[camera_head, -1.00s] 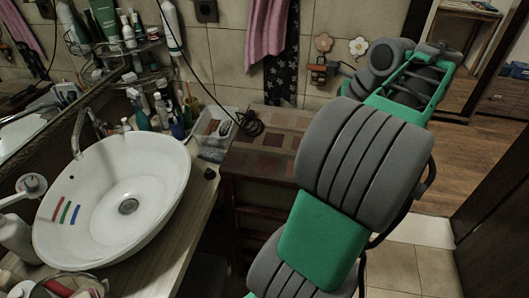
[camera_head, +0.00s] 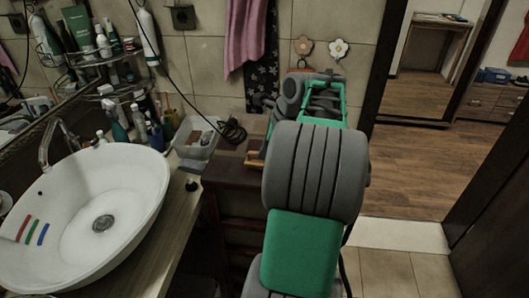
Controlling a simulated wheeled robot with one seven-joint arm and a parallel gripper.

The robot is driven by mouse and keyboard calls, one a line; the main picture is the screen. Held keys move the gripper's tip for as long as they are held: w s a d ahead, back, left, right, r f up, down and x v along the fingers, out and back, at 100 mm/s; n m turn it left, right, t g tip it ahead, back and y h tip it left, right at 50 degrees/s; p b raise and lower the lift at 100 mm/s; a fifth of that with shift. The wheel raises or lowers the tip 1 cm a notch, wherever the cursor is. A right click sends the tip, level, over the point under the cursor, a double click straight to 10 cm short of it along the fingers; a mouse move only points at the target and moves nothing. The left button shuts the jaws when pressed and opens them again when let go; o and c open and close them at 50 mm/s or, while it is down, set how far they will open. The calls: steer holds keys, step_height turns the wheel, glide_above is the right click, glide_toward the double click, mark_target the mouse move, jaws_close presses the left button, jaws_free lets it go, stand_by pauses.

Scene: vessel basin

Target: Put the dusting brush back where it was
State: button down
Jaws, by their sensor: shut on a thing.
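My arm reaches away from the camera toward the dresser against the back wall. Its wrist bends down and left, and my gripper (camera_head: 259,146) is small and partly hidden behind the arm. A tan-orange piece (camera_head: 254,163) shows at the gripper, low over the dresser top. It looks like part of the dusting brush in the shut jaws, but its full shape is hidden. I cannot tell whether it touches the dresser.
The white basin (camera_head: 95,212) and its counter (camera_head: 170,220) are at left. A clear plastic bin (camera_head: 197,138) and a coiled black cable (camera_head: 233,131) lie left of the gripper. A pink towel (camera_head: 245,35) and flower hooks (camera_head: 338,48) are on the wall. Floor is open at right.

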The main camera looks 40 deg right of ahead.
steer(key=c, duration=1.5)
jaws_free()
